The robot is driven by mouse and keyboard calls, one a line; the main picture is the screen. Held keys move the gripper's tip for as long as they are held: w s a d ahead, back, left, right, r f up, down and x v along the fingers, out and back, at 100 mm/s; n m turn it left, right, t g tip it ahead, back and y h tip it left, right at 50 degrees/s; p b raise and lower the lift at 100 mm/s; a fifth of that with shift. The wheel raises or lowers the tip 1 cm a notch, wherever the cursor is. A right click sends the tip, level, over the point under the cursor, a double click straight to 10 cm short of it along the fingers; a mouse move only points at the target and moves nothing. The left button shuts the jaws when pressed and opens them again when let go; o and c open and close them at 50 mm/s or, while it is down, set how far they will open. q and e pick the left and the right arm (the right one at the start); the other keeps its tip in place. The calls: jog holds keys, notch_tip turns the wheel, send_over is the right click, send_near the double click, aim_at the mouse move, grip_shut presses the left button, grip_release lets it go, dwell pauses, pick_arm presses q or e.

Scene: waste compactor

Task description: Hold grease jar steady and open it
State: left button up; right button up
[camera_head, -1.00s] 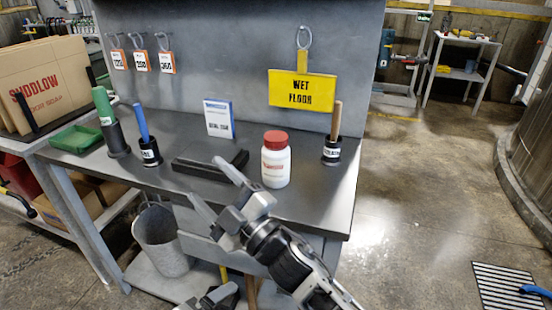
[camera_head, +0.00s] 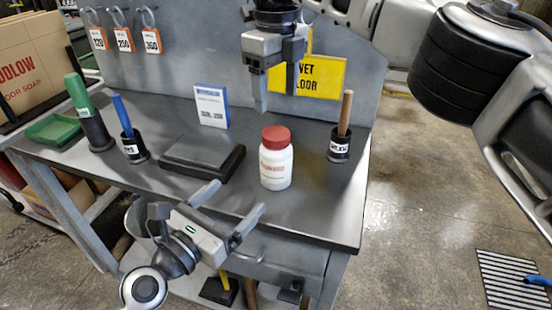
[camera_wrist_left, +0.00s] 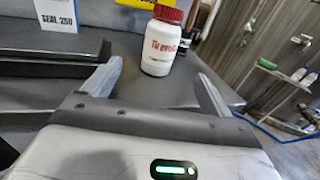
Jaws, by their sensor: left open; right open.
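The grease jar (camera_head: 276,165), white with a red lid (camera_head: 276,137), stands upright on the grey workbench (camera_head: 315,215). My left gripper (camera_head: 240,197) is open and empty in front of the jar at the bench's front edge, fingers toward it. In the left wrist view the jar (camera_wrist_left: 160,48) stands beyond and between the open fingertips (camera_wrist_left: 160,78), apart from them. My right gripper (camera_head: 276,95) is open and empty, above and behind the jar in the picture, fingers pointing down. The lid is on the jar.
A dark-edged flat block (camera_head: 203,158) lies left of the jar. A holder with a wooden handle (camera_head: 340,145) stands right. A white-blue box (camera_head: 211,104) and a yellow sign (camera_head: 322,78) are behind. Blue and green handled tools (camera_head: 122,115) stand left.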

aim_at(277, 158)
jog(key=shift+s+r, duration=0.1)
jog(key=shift+s, duration=0.05)
pick_arm(q)
jog(key=x, duration=1.5)
jog(key=shift+d+r, duration=0.1)
jog(key=shift+d, duration=0.05)
